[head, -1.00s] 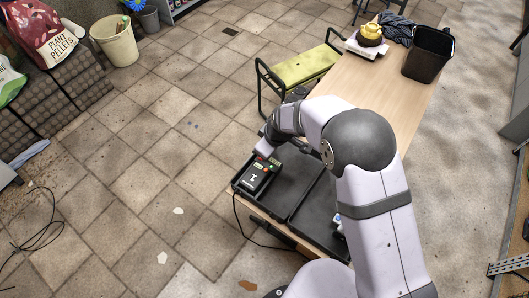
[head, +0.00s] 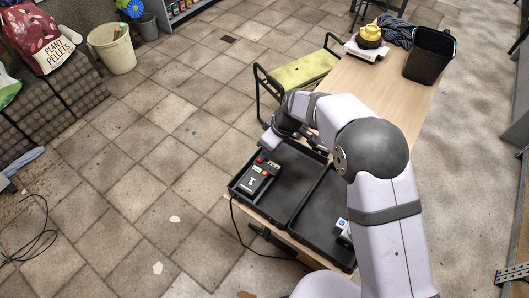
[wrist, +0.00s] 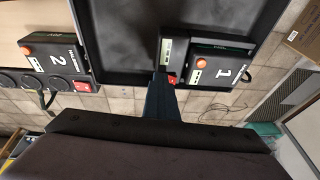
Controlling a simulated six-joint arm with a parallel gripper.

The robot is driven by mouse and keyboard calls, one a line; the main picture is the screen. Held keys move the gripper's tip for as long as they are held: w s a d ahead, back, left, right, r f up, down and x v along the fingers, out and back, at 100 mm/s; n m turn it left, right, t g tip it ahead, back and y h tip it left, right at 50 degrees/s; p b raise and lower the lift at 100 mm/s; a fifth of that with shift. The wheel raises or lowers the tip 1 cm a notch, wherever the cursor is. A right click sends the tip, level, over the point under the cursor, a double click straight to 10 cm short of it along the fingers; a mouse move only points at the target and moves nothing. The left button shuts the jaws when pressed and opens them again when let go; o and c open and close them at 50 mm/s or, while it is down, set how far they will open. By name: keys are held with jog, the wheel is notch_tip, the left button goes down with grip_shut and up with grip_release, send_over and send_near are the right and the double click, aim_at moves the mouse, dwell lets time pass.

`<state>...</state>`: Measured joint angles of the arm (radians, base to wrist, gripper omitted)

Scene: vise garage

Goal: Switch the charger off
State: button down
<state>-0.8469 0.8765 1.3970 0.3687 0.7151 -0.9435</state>
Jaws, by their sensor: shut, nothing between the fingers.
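The charger is a black box marked 1 (head: 252,183) with an orange button, lying at the left end of the open black case. In the wrist view the box marked 1 (wrist: 235,70) is at the right. A narrow part with a greenish display (wrist: 174,50) and a small red piece (wrist: 172,80) sits beside it. My gripper (head: 268,143) is at the far edge of the case, just beyond the charger's red piece. In the wrist view its shut fingertips (wrist: 162,78) are beside the red piece; I cannot tell whether they touch it. Nothing is held.
A cable (head: 235,215) hangs off the table. A black bin (head: 430,57) stands at the back.

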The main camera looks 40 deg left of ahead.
jog(key=shift+s+d+f, duration=0.1)
jog(key=shift+s+f, duration=0.05)
jog(key=shift+f, duration=0.1)
jog(key=shift+s+f, duration=0.15)
jog(key=shift+s, duration=0.7)
jog(key=shift+r, duration=0.35)
jog(key=r, duration=0.1)
jog(key=r+p, duration=0.2)
jog(key=shift+w+r, duration=0.35)
jog(key=shift+r, duration=0.05)
jog(key=w+b+v, duration=0.1)
jog(key=w+v, duration=0.1)
jog(key=v, duration=0.8)
jog(key=shift+w+b, duration=0.25)
jog(key=shift+b, duration=0.1)
jog(key=shift+r, duration=0.1)
